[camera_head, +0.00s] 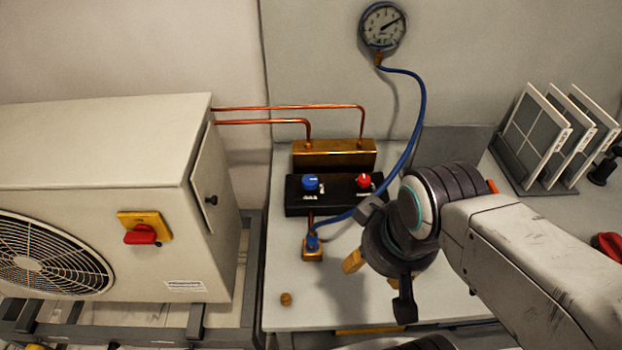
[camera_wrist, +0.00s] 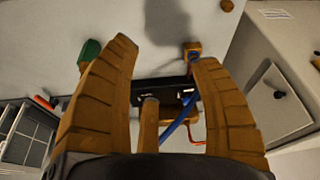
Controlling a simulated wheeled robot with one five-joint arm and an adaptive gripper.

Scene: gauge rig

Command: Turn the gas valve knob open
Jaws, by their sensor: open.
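A black valve block (camera_head: 335,208) on the white bench carries a blue knob (camera_head: 310,183) at left and a red knob (camera_head: 363,181) at right. I cannot tell which is the gas valve knob. My gripper (camera_head: 368,272) is in front and to the right of the block, above the bench and apart from both knobs. In the wrist view my gripper (camera_wrist: 165,55) is open, its fingers spread with nothing between the tips. The black block (camera_wrist: 160,92) shows beyond them, partly hidden by the fingers. A green part (camera_wrist: 88,55) shows beside the left finger.
A blue hose (camera_head: 418,110) runs from a gauge (camera_head: 382,26) to a brass fitting (camera_head: 312,248). A white fan unit (camera_head: 100,180) with a red switch (camera_head: 141,235) stands left. Panels in a rack (camera_head: 545,185) stand right. The bench front left is mostly clear.

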